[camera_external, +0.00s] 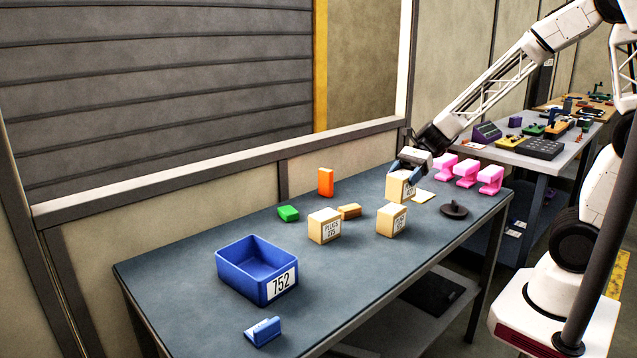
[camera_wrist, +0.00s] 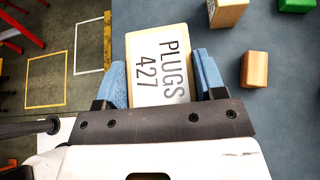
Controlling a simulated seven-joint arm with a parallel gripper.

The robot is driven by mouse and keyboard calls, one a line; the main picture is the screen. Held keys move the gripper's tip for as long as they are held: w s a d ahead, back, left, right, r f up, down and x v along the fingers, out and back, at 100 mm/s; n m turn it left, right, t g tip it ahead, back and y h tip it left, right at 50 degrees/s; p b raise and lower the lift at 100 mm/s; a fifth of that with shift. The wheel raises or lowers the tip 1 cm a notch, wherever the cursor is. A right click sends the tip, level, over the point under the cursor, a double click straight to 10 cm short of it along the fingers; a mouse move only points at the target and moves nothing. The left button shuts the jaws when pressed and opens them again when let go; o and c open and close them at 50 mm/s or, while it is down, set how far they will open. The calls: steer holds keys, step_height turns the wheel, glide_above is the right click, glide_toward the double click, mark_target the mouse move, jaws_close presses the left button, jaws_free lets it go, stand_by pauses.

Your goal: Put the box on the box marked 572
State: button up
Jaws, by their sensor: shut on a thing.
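My gripper (camera_external: 408,168) is at the far right part of the blue-grey table, its blue fingers shut on a tan box (camera_external: 400,188). In the wrist view my gripper (camera_wrist: 162,75) has one finger on each side of this box (camera_wrist: 158,48), whose label reads PLUGS 427. I cannot tell whether the box touches the table. Two similar tan boxes stand nearer the camera: a left box (camera_external: 324,226) and a right box (camera_external: 391,220). Their labels' numbers are too small to read surely. Part of one tan box (camera_wrist: 228,12) shows at the wrist view's top edge.
A blue bin (camera_external: 230,277) labelled 752 and a blue bracket (camera_external: 263,331) are in front. A green block (camera_external: 288,213), orange block (camera_external: 325,181) and wooden block (camera_external: 349,211) lie near the boxes. Pink brackets (camera_external: 466,174) and a dark round part (camera_external: 454,210) stand right.

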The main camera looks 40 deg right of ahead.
mark_target(388, 196)
steer(key=shift+w+a+f, duration=0.1)
steer(key=shift+w+a, duration=0.15)
steer(key=shift+w, duration=0.25)
steer(key=shift+w+a, duration=0.2)
steer(key=shift+w, duration=0.25)
steer(key=shift+f, duration=0.1)
steer(key=shift+f, duration=1.65)
steer(key=shift+f, duration=0.15)
steer(key=o, duration=1)
steer(key=shift+v, duration=6.05)
steer(key=shift+s, duration=0.1)
